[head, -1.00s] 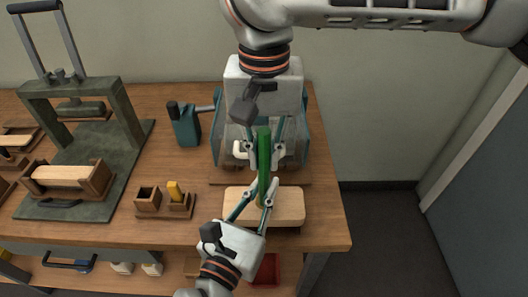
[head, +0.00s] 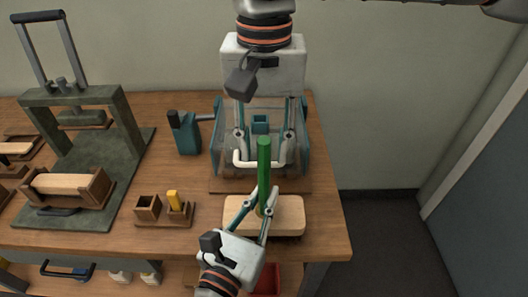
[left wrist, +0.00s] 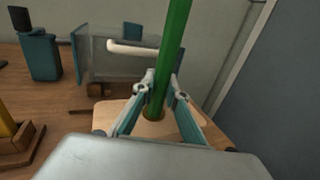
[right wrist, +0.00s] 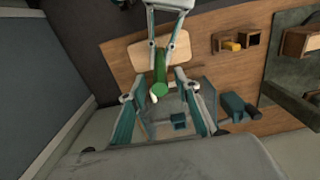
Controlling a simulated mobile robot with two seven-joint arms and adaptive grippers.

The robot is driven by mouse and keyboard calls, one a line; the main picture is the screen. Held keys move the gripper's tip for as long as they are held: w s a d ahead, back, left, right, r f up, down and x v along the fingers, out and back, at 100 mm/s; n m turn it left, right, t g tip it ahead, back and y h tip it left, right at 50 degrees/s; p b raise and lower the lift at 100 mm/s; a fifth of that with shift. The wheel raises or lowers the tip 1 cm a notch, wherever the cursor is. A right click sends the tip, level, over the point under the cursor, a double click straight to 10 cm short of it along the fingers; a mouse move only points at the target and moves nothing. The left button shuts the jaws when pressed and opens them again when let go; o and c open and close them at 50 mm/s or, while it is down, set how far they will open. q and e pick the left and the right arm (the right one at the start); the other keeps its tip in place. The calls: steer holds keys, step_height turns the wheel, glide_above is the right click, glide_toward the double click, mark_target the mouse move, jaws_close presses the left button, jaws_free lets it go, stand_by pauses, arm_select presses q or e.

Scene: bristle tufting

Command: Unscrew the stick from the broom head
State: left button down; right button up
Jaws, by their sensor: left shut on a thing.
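The green stick (head: 264,165) stands upright in the pale wooden broom head (head: 290,215), which lies near the bench's front edge. My left gripper (head: 262,203) is shut on the lower part of the stick, just above the head. The left wrist view shows its fingers on both sides of the stick (left wrist: 172,55) near the head (left wrist: 103,107). My right gripper (head: 262,140) is open and empty behind the stick, its fingers spread wide. In the right wrist view, the stick's top end (right wrist: 160,89) shows between and beyond its fingers. Threads are not visible.
A clear-walled teal device (head: 303,140) with a white handle (head: 258,165) stands behind the broom head. A teal bottle-shaped tool (head: 186,132), small wooden boxes (head: 147,208) and a dark green press (head: 85,100) stand to the left. The bench's right end is clear.

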arm_select(q)
steer(key=c, duration=2)
jaws_free()
steer(key=shift+o, duration=0.2)
steer(key=shift+s, duration=0.15)
